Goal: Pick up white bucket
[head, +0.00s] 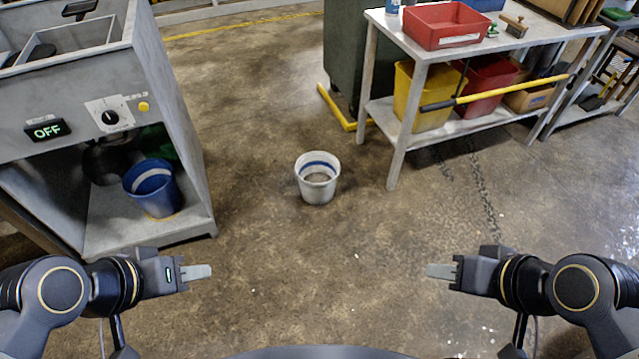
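The white bucket (318,190) stands upright on the concrete floor near the middle of the head view. It has a blue band inside and its mouth faces up. My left gripper (197,272) is below and to the left of it in the picture, apart from it. My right gripper (440,270) is below and to the right, also apart from it. Both grippers are seen side-on, with nothing visible held in either, and the gap between their fingers cannot be made out.
A grey compactor (95,75) with a display reading OFF stands at left, with a blue bucket (160,195) in its lower opening. A workbench (478,48) at right holds a red tray (445,25), with a yellow bin (412,100) below. Floor around the white bucket is clear.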

